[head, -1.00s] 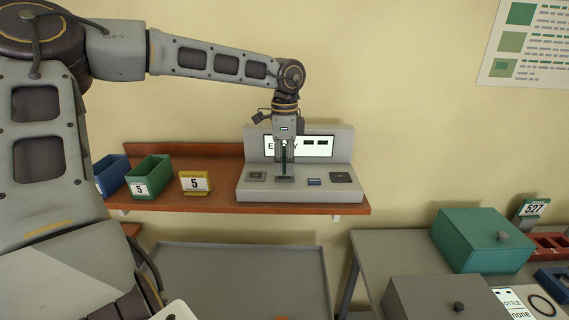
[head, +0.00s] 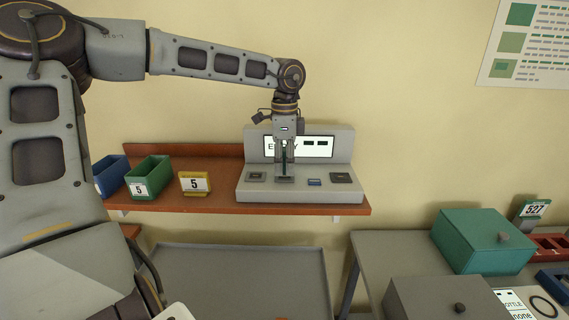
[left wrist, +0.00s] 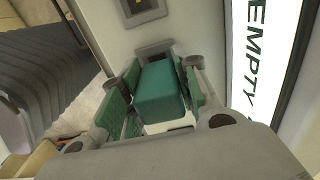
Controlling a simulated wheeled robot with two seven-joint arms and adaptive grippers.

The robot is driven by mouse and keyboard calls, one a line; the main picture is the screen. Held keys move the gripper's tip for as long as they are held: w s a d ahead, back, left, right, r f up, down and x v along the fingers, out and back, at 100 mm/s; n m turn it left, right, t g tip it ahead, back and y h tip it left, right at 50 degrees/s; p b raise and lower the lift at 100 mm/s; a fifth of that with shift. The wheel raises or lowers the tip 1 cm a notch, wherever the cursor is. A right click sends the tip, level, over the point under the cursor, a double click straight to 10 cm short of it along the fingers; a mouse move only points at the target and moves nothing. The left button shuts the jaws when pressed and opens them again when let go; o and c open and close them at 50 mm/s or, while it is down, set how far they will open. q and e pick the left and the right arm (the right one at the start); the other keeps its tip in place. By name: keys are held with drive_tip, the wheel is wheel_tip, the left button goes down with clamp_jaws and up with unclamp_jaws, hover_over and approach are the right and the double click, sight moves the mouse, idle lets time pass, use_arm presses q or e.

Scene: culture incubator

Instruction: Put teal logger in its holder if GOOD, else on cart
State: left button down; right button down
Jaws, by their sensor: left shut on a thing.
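The teal logger (left wrist: 160,92) is a small teal block between the fingers of my left gripper in the left wrist view. My left gripper (head: 285,172) is shut on it, pointing down at the grey reader station (head: 257,195) on the shelf. The station's screen (head: 321,147) reads EMPTY, which also shows in the left wrist view (left wrist: 264,70). In the head view the fingers mostly hide the logger, and I cannot tell whether it touches the station. My right gripper is not in view. I cannot tell which thing is the logger's holder.
A green bin (head: 149,176) marked 5, a blue bin (head: 110,176) and a yellow-framed 5 sign (head: 195,183) stand left of the station. A grey tray-like surface (head: 235,275) lies below the shelf. Teal (head: 482,240) and grey (head: 445,300) boxes stand on the right table.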

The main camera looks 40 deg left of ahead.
sight(284, 149)
use_arm(q)
drive_tip(key=shift+f+b, duration=0.55)
drive_tip(key=shift+b, duration=0.1)
idle(0.8)
drive_tip(key=c, duration=1)
unclamp_jaws()
drive_tip(key=shift+r, duration=0.15)
drive_tip(key=shift+r, duration=5.9)
drive_tip(key=shift+f, duration=0.1)
